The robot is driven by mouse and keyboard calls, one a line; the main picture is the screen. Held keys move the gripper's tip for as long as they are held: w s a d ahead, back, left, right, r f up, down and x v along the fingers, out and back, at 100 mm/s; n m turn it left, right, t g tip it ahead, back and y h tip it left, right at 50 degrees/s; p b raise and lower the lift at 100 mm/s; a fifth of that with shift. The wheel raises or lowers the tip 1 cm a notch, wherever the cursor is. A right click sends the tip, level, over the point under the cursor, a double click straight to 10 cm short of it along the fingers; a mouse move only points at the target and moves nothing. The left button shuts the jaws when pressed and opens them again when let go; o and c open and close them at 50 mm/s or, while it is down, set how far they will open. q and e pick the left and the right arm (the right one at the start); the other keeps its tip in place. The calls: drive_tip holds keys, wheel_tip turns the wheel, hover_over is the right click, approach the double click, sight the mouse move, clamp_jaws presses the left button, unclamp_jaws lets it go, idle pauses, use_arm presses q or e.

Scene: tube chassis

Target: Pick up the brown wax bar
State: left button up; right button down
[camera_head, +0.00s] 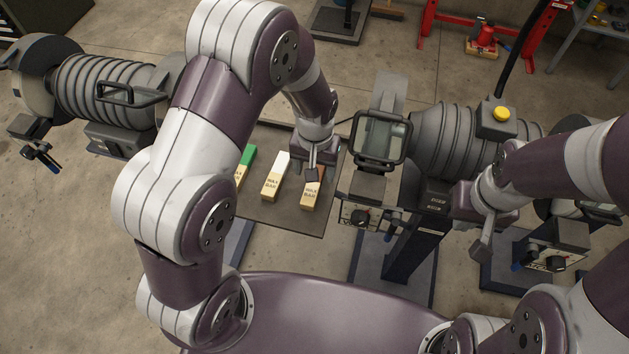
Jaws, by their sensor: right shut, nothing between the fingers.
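The brown wax bar (312,195) lies on a dark tray (290,222), with its cream labelled end toward me and its brown far end partly hidden by my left gripper. My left gripper (318,176) points down at the brown end. Whether its fingers are around the bar, or open or shut, cannot be made out. My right gripper (481,250) is shut and empty, well to the right of the tray, in front of a ribbed grey machine.
A white-ended wax bar (275,177) and a green-ended wax bar (246,164) lie left of the brown one. Ribbed grey machines with handles flank the tray at left (105,90) and right (445,140). A red frame (428,20) stands behind.

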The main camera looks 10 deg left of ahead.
sight(313, 184)
use_arm(q)
drive_tip(key=f, duration=0.5)
drive_tip(key=shift+s+a+f, duration=0.2)
drive_tip(key=shift+s+f, duration=0.1)
drive_tip(key=shift+f, duration=0.1)
drive_tip(key=c, duration=1.1)
